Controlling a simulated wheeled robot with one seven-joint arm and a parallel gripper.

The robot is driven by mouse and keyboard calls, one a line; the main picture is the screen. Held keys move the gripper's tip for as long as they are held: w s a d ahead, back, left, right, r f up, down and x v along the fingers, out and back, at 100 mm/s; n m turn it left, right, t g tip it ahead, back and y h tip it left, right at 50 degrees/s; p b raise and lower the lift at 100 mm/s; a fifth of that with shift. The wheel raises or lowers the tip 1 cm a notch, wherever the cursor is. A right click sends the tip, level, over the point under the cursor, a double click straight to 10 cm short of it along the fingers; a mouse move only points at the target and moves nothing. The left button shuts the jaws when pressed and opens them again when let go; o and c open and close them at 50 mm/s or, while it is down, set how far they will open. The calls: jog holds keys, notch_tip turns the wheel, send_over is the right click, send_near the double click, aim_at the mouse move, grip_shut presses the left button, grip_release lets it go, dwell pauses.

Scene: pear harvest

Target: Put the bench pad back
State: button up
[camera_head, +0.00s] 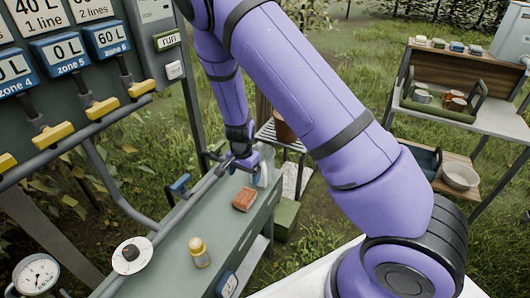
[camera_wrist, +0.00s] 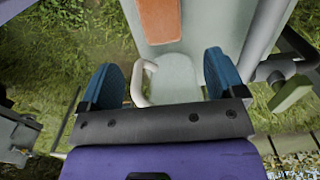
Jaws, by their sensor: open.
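A reddish-brown rectangular block (camera_head: 245,199), perhaps the bench pad, lies flat on the grey-green bench (camera_head: 222,225). It also shows at the top of the wrist view (camera_wrist: 160,20). My gripper (camera_head: 243,162) is over the far end of the bench, beyond the block and apart from it. In the wrist view my gripper's blue fingers (camera_wrist: 162,82) are spread wide. A pale container (camera_wrist: 176,80) with a white loop handle shows between and beyond them. I cannot tell whether a finger touches it. In the head view the container (camera_head: 263,172) is partly hidden by my gripper.
A yellow-capped bottle (camera_head: 199,252) and a white disc with a black knob (camera_head: 132,255) are at the near bench. Pipes and yellow-handled valves (camera_head: 103,109) line the left panel. A shelf table with a tray (camera_head: 440,108) and bowl (camera_head: 461,176) stands right, over grass.

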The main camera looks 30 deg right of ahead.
jog(key=s+r+n+t+y, duration=0.1)
jog(key=s+r+n+y, duration=0.15)
jog(key=r, duration=1.05)
jog(key=s+r+n+t+y, duration=0.15)
jog(key=s+r, duration=0.25)
jog(key=r, duration=1)
jog(key=s+d+r+n+t+h, duration=0.1)
jog(key=s+d+r+n+h, duration=0.1)
jog(key=s+r, duration=0.6)
jog(key=s+d+r+n+t+h, duration=0.1)
jog(key=s+d+r+n, duration=0.3)
jog(key=s, duration=1.1)
jog(key=shift+d+r+n+t+h, duration=0.3)
jog(key=shift+r+n+t+h, duration=0.15)
jog(key=shift+r, duration=1.45)
